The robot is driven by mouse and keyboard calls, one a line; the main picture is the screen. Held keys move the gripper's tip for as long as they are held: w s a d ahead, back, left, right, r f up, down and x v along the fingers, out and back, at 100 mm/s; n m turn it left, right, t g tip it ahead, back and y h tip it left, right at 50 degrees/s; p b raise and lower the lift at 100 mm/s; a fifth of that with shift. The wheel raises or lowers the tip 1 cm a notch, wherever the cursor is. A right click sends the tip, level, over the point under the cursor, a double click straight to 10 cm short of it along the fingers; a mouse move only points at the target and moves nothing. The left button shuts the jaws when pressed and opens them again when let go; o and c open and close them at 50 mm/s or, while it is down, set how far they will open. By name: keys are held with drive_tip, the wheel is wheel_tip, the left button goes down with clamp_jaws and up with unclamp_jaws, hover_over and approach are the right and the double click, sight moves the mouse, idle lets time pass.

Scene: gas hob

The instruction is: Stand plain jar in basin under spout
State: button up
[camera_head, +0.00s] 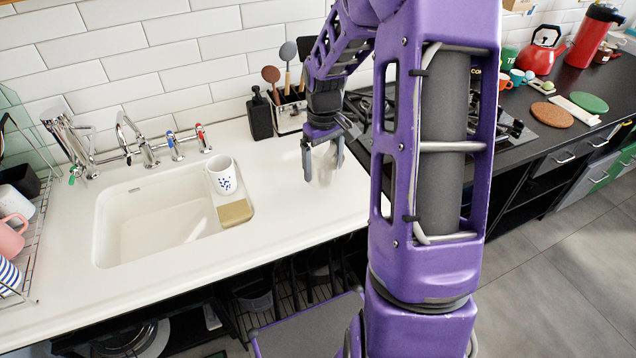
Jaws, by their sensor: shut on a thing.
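My gripper (323,164) is over the white counter, right of the basin, pointing down. Its fingers are shut on a pale, whitish plain jar (323,160), which is small here and blends with the counter, so its full outline and its height above the counter cannot be told. The white basin (150,228) is sunk in the counter at left, with its middle floor bare. The chrome spout (126,128) rises behind the basin's back edge. A white cup with blue spots (222,175) stands at the basin's back right corner.
A tan block (235,213) lies at the basin's right side. Blue (174,146) and red (203,138) taps stand behind it. A black bottle (259,116) and utensil holder (290,110) stand by the wall. A dish rack (32,225) with cups is at far left.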

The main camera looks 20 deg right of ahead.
wheel_tip(320, 180, down, 8)
drive_tip(key=shift+r+b, duration=0.1)
drive_tip(key=shift+b, duration=0.25)
drive_tip(key=shift+f, duration=0.2)
drive_tip(key=o, duration=1.4)
